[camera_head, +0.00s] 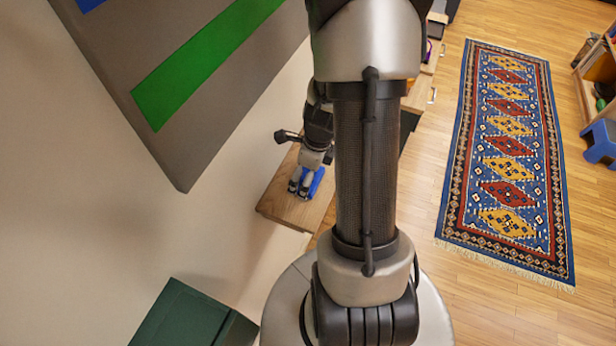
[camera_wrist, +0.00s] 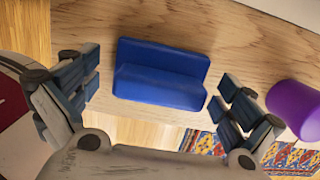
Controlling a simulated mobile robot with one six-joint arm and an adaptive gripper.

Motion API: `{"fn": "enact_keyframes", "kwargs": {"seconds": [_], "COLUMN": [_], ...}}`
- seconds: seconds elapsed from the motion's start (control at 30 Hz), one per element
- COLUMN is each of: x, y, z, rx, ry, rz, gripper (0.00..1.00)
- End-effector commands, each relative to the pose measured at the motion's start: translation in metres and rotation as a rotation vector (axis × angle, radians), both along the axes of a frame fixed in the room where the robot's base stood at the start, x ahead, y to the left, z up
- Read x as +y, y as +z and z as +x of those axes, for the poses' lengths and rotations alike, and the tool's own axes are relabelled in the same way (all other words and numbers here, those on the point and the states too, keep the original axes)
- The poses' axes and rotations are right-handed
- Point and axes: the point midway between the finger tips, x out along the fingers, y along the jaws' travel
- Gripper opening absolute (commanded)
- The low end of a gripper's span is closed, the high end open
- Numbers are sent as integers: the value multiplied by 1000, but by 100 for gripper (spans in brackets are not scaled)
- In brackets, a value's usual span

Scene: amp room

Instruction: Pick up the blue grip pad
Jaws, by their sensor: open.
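The blue grip pad (camera_wrist: 161,74) lies on a wooden surface (camera_wrist: 220,45) in the wrist view. It has a flat plate with a raised block along its lower side. My gripper (camera_wrist: 158,88) is open, with one finger to the left of the pad and one to the right, both apart from it. In the head view, my gripper (camera_head: 305,185) is low over the wooden top (camera_head: 285,203), and a bit of the blue pad (camera_head: 316,181) shows beside it. The rest of the pad is hidden there by the gripper.
A purple rounded object (camera_wrist: 294,106) stands close to the right finger in the wrist view. A wall is beside the wooden top. A dark green box (camera_head: 190,318) is at lower left, a patterned rug (camera_head: 508,150) and a blue stool (camera_head: 599,143) at right.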

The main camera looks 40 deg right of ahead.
Motion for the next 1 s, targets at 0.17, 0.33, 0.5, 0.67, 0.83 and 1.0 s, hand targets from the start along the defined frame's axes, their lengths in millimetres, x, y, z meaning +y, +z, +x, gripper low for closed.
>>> {"fn": "enact_keyframes", "kwargs": {"seconds": [0.17,0.33,0.5,0.67,0.83,1.0], "x": [0,0,0,0,0,-1], "y": [0,0,0,0,0,4], "z": [0,0,0,0,0,-2], "rx": [0,0,0,0,0,0], "ry": [0,-1,-1,-1,-1,-1], "rz": [0,0,0,0,0,0], "gripper": [89,78,67,56,56,56]}}
